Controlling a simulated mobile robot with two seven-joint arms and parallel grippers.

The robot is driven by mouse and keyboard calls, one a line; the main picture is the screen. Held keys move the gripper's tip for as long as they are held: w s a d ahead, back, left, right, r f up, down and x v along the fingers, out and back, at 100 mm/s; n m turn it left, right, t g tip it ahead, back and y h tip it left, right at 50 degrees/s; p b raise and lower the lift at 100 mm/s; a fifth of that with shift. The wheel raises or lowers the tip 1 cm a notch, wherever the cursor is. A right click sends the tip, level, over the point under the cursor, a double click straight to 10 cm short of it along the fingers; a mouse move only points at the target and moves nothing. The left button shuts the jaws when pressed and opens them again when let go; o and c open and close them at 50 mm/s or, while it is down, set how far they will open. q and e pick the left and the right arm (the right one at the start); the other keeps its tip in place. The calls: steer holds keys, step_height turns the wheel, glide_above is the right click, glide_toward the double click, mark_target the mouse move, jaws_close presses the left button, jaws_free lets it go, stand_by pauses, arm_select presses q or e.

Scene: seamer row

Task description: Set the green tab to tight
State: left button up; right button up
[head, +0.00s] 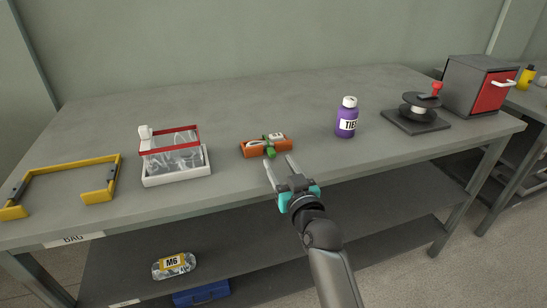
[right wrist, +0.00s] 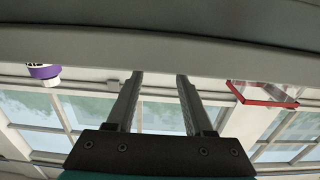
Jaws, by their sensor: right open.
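The green tab (head: 269,150) sits on the front of a small orange block (head: 251,152) near the table's front edge, in the head view. White parts and a small pale label show on the block's top. The tab's exact setting is too small to read. My right gripper (head: 279,160) is open and empty, its fingers pointing toward the block from the front, close to the tab. In the right wrist view the two fingers (right wrist: 160,76) stand apart with nothing between them. The tab does not show there. My left gripper is not in view.
On the grey table (head: 240,100), a red-rimmed clear bin (head: 172,155) and yellow frame (head: 75,166) stand left. The table behind the block is clear.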

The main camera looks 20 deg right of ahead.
mark_target(273, 153)
steer(key=w+b, duration=0.1)
steer(key=w, duration=0.2)
steer(key=shift+w+f, duration=0.1)
steer(key=shift+w, duration=0.05)
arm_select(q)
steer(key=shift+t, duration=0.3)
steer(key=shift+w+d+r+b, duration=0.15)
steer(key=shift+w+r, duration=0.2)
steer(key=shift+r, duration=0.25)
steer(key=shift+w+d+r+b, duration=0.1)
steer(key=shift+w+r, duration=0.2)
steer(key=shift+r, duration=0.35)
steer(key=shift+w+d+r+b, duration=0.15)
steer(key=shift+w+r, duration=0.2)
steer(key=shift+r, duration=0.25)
arm_select(e)
steer(key=shift+w+a, duration=0.1)
steer(key=shift+w, duration=0.85)
jaws_close()
